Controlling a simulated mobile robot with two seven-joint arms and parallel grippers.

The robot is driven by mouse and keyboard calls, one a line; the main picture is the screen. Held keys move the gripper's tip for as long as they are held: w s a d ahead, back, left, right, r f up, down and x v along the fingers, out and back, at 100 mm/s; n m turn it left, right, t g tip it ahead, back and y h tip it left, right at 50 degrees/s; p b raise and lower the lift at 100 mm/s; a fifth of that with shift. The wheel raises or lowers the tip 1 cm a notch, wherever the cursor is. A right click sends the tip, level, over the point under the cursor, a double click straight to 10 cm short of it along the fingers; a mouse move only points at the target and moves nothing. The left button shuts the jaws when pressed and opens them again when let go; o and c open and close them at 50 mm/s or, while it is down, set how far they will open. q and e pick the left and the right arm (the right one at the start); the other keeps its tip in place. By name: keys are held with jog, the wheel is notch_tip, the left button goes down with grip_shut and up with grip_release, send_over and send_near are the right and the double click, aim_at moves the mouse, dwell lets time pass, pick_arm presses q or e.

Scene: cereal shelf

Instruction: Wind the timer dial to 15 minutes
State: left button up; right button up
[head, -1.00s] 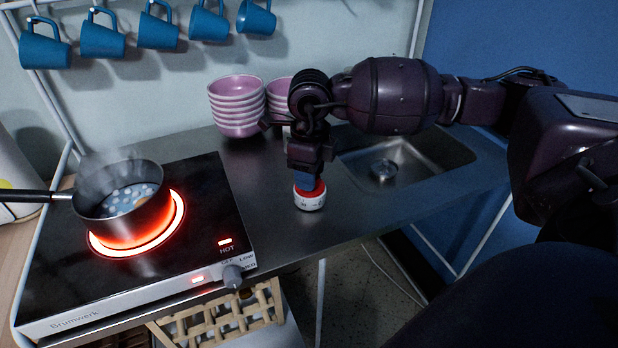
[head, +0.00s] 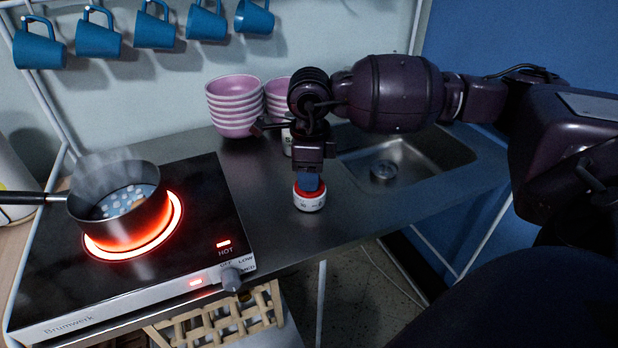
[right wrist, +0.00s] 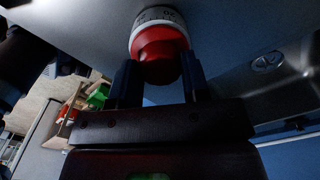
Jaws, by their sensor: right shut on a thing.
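The timer is a small round kitchen timer with a white, numbered base (head: 309,204) and a red dial (head: 300,190) on top. It stands upright on the metal counter. My right gripper (head: 308,182) points down onto it, with its fingers shut on the red dial. In the right wrist view the red dial (right wrist: 160,46) sits between the two dark fingers, and the white base (right wrist: 157,15) carries numbers at the picture's top. The exact dial setting is too small and partly hidden to read. My left gripper is not in view.
A hot plate (head: 205,215) with a glowing ring and a steaming pot (head: 118,195) stands at the left. Pink bowls (head: 234,105) are stacked behind my right gripper. A sink (head: 410,165) lies to the right. Blue mugs (head: 98,40) hang above.

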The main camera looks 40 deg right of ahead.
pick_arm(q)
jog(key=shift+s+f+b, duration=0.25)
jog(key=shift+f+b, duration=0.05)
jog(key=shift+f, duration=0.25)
pick_arm(e)
jog(key=shift+f+n, duration=0.1)
jog(key=shift+n, duration=0.9)
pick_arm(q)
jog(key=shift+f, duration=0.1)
pick_arm(e)
jog(key=shift+n, duration=0.4)
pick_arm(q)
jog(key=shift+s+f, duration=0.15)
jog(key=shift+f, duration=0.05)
pick_arm(e)
jog(key=shift+n, duration=0.3)
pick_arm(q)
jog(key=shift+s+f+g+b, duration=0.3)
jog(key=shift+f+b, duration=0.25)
pick_arm(e)
jog(key=shift+n, duration=1.2)
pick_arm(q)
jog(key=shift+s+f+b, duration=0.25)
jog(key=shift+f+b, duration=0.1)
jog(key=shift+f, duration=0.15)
pick_arm(e)
jog(key=shift+n, duration=1)
jog(key=o, duration=0.6)
jog(key=shift+o, duration=0.2)
